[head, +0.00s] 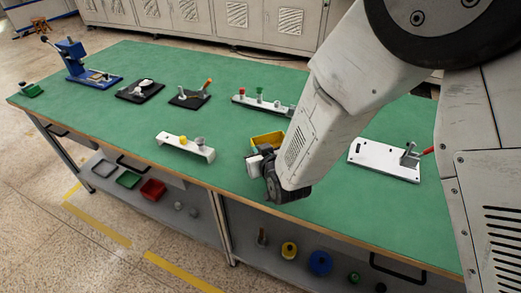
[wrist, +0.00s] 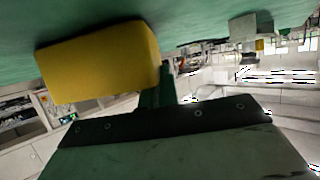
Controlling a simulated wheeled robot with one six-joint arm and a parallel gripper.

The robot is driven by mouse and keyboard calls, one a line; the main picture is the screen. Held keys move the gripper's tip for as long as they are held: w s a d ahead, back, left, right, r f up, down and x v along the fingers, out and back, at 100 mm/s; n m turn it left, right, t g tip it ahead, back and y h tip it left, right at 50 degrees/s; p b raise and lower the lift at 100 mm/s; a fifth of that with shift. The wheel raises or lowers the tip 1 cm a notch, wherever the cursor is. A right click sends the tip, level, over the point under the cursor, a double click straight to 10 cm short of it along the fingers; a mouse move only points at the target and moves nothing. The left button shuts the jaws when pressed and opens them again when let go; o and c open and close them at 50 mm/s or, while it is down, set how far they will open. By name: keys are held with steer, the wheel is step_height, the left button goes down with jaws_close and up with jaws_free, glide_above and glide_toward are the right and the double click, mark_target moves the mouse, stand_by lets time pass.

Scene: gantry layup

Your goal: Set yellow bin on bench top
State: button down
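The yellow bin (head: 268,138) is at the green bench top (head: 235,170), near the middle of the bench and partly hidden behind my arm. In the wrist view the bin (wrist: 100,62) is large and close, against the green surface. I cannot tell whether it rests fully on the top. My gripper (head: 262,158) is low over the bench, right at the bin's near side. In the wrist view a dark finger of my gripper (wrist: 157,90) meets the bin's edge. The other finger is not clear, so its grip is uncertain.
A white rack with a yellow part (head: 186,147) stands left of the bin. Another white rack (head: 262,104) is behind it. A white plate with a clamp (head: 385,160) lies right. The lower shelf holds a red bin (head: 153,189) and a green bin (head: 129,179). The bench front is clear.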

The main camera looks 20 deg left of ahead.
steer(key=shift+s+a, duration=0.1)
steer(key=shift+f, duration=0.15)
steer(key=c, duration=1.7)
jaws_free()
steer(key=shift+s+d+r, duration=0.2)
steer(key=shift+r, duration=0.1)
steer(key=v, duration=1.1)
steer(key=shift+s+d, duration=0.15)
steer(key=shift+d, duration=0.05)
